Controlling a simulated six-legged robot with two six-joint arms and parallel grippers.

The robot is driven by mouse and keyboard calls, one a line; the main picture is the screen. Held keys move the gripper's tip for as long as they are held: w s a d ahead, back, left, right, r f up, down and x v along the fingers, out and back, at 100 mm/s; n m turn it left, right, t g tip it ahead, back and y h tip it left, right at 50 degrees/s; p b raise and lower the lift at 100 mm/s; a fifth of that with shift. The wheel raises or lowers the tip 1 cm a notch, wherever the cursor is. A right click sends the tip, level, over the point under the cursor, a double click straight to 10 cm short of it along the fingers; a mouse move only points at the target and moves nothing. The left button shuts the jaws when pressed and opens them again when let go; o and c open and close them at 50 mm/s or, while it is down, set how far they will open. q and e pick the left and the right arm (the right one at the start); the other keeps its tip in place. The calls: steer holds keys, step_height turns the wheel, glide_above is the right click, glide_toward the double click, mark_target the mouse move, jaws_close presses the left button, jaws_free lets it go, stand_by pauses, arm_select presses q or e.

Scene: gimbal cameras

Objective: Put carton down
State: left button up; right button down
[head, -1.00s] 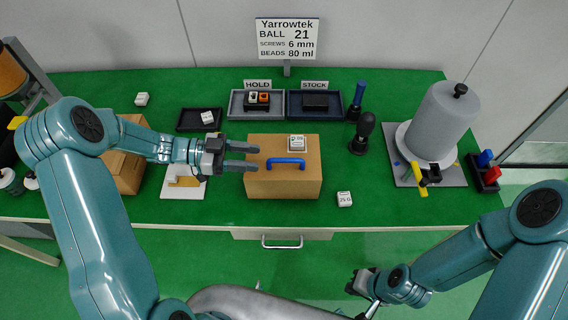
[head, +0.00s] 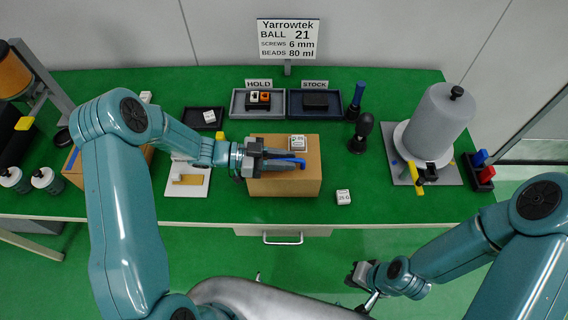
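The tan carton (head: 308,182) with a blue handle (head: 298,161) on top stands on the green table near its front edge. Whether the fingers press on the handle cannot be made out. My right gripper (head: 358,276) is low in front of the table, away from the carton; its fingers are too small to read.
The HOLD tray (head: 236,108) and STOCK tray (head: 335,112) stand behind the carton. Dark upright tools (head: 361,135) and a large grey cylinder (head: 437,120) are further right. The green tabletop right of the carton is mostly clear.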

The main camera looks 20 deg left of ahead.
arm_select(q)
jaws_close()
steer(key=shift+r, duration=0.1)
stand_by(1.1)
